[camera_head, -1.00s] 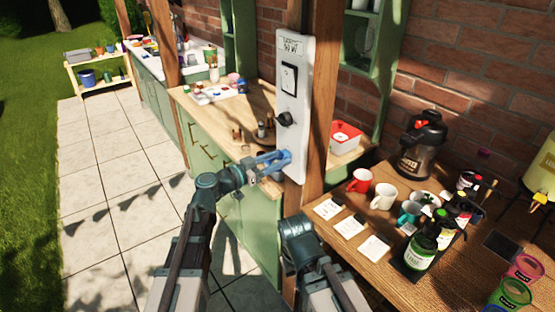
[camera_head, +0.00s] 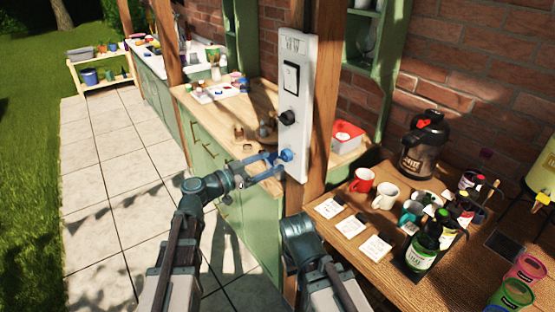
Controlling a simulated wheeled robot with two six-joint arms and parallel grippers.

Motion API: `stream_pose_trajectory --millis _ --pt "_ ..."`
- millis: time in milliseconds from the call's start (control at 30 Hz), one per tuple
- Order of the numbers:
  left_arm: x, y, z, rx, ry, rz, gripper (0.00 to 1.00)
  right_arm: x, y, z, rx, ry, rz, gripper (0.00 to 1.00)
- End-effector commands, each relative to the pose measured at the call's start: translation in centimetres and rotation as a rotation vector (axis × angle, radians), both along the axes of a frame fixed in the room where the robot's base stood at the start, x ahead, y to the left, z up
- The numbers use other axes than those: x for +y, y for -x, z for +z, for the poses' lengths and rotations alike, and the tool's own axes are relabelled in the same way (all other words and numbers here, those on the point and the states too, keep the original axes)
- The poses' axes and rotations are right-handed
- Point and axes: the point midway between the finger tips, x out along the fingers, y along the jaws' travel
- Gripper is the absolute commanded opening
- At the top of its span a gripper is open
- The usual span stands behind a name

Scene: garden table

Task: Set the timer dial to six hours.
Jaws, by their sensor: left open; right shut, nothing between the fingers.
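A tall white panel (camera_head: 293,80) is fixed upright on a wooden post. It has lettering at the top, a black rocker switch (camera_head: 290,77), a black round knob (camera_head: 288,118) and a small blue knob-like part (camera_head: 286,155) near the bottom. Any hour marks are too small to read. My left gripper (camera_head: 276,163) is open, its blue fingers just left of and below the blue part; I cannot tell whether they touch it. My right gripper (camera_head: 298,229) is shut and empty, low in front of the post; its fingertips are hard to make out.
A wooden table (camera_head: 352,265) at right holds mugs, cards, bottles and a black coffee flask (camera_head: 423,145). A green cabinet with a wooden counter (camera_head: 205,115) stands behind my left arm. Paving (camera_head: 110,175) at left is clear.

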Motion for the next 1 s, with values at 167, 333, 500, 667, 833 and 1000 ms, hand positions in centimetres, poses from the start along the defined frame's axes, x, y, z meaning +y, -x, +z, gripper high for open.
stream_pose_trajectory --millis 167,333,500,667,833,1000 --pt "3.4 2.7 0.0 0.000 0.000 0.003 0.80 0.0 0.0 0.0 0.000 0.000 0.000 0.00" --pt "5.8 4.4 0.0 0.001 -0.001 0.002 0.80 0.0 0.0 0.0 0.000 0.000 0.000 0.00" --pt "7.3 5.4 0.0 0.000 -0.001 0.001 0.80 0.0 0.0 0.0 0.000 0.000 0.000 0.00" --pt "7.7 5.7 0.0 0.000 -0.001 -0.001 0.80 0.0 0.0 0.0 0.000 0.000 0.000 0.00" --pt "7.8 5.7 0.0 0.000 -0.001 -0.002 0.80 0.0 0.0 0.0 0.000 0.000 0.000 0.00" --pt "7.8 5.7 0.0 0.000 -0.001 -0.001 0.80 0.0 0.0 0.0 0.000 0.000 0.000 0.00"
